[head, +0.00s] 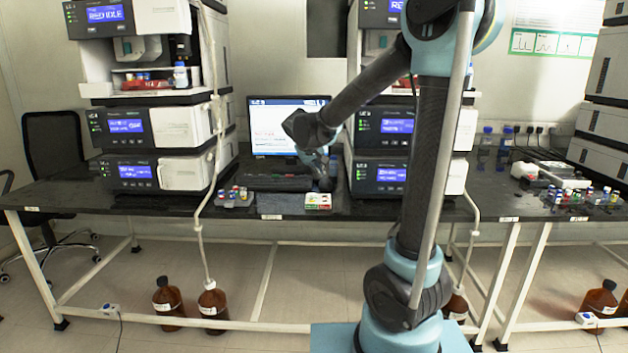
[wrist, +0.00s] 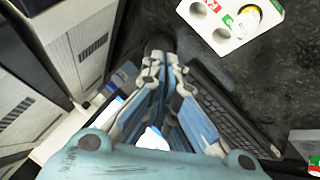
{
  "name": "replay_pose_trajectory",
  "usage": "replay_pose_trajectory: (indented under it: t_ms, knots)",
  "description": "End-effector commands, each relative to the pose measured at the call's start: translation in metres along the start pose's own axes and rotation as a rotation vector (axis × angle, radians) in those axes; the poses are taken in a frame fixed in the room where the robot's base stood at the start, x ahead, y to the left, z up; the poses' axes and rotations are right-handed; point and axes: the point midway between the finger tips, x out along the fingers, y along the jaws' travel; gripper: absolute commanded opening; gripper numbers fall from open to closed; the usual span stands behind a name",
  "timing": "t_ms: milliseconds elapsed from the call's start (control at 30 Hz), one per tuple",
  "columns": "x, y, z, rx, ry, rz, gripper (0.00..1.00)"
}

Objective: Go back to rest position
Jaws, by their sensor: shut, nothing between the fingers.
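My gripper (wrist: 158,70) is shut and empty in the wrist view, its fingers pointing up the picture above the dark bench top. In the head view my arm reaches toward the bench between the two instrument stacks. There the gripper is small and partly hidden by my arm links, in front of the monitor (head: 286,112). A white vial rack (wrist: 240,42) with round holes lies at the top right of the wrist view, apart from the fingers. A vial with a yellow top (wrist: 249,15) sits in it.
A keyboard (wrist: 228,112) lies close to the right of the fingers. The left instrument stack (head: 150,130) and right stack (head: 385,150) flank the monitor. A vial rack (head: 234,198) stands on the bench (head: 150,202). Brown bottles (head: 167,297) stand on the floor below.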

Motion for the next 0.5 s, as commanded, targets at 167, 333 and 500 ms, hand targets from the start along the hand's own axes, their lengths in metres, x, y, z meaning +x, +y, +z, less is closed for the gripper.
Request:
replay_pose_trajectory:
  t_ms: [167, 333, 500]
  knots:
    - [-0.01, 0.031, 0.049, 0.037, -0.063, -0.025, 0.0]
    - [-0.021, 0.054, 0.103, 0.076, -0.126, -0.062, 0.0]
    - [-0.032, 0.069, 0.157, 0.116, -0.184, -0.101, 0.0]
